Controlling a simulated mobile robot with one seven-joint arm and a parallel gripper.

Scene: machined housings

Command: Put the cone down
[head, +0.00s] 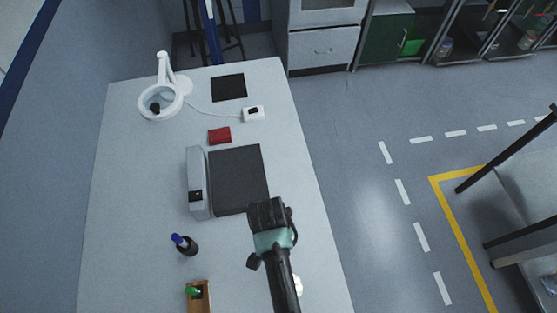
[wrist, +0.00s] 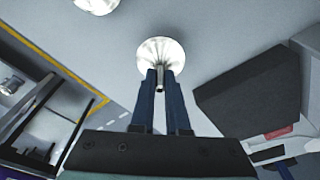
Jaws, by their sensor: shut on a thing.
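The cone (wrist: 152,52) is a shiny silver piece with a wide flared end and a narrow stem, seen in the wrist view. My gripper (wrist: 160,76) is shut on its stem, with one dark finger on each side. In the head view my gripper (head: 268,206) is over the right part of the white table (head: 130,205), at the near right corner of the dark mat. The cone is hidden there behind my gripper. I cannot tell whether it touches the table.
A second shiny piece (wrist: 97,4) is at the wrist view's top edge. A dark bottle (head: 187,245), wooden tray (head: 206,302), red box (head: 219,136) and ring lamp (head: 145,108) stand left. Table between bottle and mat is clear.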

